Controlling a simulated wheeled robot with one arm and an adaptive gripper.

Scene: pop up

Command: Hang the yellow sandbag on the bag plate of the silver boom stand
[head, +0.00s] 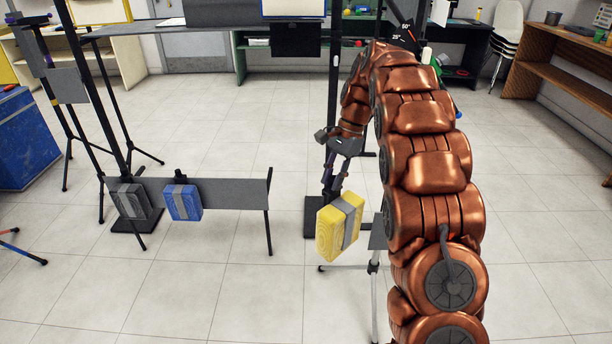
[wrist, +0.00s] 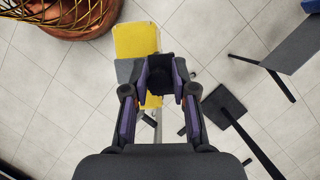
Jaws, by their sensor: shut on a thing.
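The yellow sandbag (head: 329,232) with a grey band hangs below my gripper (head: 331,190) in the head view, held above the floor. In the wrist view the sandbag (wrist: 137,40) shows beyond the fingers. My gripper (wrist: 166,80) is shut on its dark top part, which the fingers mostly hide. The silver boom stand (head: 375,290) stands just right of the sandbag, partly behind my arm. Its grey bag plate (head: 377,236) is beside the sandbag's right side in the head view; my arm hides part of it. I cannot tell whether bag and plate touch.
A low grey board (head: 235,193) on black legs stands left, with a blue sandbag (head: 184,202) and a grey sandbag (head: 133,200) at it. A black pole on a square base (head: 311,218) stands behind the yellow sandbag. Open floor (head: 240,310) lies in front.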

